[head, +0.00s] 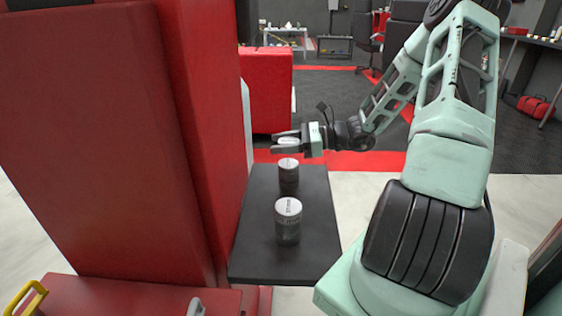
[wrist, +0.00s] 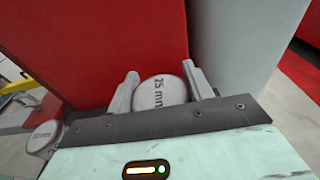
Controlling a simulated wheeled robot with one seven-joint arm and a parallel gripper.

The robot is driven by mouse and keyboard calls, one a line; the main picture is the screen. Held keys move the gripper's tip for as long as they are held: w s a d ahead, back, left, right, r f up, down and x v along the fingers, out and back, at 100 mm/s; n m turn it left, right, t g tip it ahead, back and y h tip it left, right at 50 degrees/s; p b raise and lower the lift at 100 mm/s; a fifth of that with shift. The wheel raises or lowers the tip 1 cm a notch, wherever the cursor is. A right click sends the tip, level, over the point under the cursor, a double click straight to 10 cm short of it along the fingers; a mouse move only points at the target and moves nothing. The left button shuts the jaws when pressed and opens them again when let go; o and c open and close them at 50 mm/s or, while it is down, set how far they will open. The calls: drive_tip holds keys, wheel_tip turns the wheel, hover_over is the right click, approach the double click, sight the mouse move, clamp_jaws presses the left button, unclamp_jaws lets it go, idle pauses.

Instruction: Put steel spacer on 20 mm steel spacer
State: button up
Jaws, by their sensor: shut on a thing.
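My gripper (head: 290,143) is shut on a grey steel spacer (head: 289,141), holding it in the air past the far end of the dark platform. In the wrist view this held spacer (wrist: 160,92) reads "25 mm" and sits between the two fingers (wrist: 159,88). Two grey round steel pieces stand upright on the platform, a far one (head: 288,172) just below my gripper in the picture and a taller near one (head: 288,222). Their labels are too small to read, so I cannot tell which is 20 mm. One steel piece (wrist: 45,137) also shows at the wrist view's lower left.
The dark platform (head: 262,258) is bare around the two pieces. A tall red block (head: 110,140) borders it on the left. My own arm fills the right side. A lower red cabinet (head: 267,88) stands behind. A yellow handle (head: 25,298) is at the lower left.

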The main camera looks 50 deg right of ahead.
sight(284, 163)
drive_tip(key=shift+f+b, duration=0.35)
drive_tip(key=shift+f, duration=1.8)
drive_tip(key=shift+f, duration=0.15)
drive_tip(key=o, duration=1.1)
drive_tip(key=shift+s+d+r, duration=0.2)
drive_tip(key=p+v, duration=0.1)
drive_tip(key=v, duration=1)
drive_tip(key=shift+s+d, duration=0.15)
drive_tip(key=shift+s, duration=0.05)
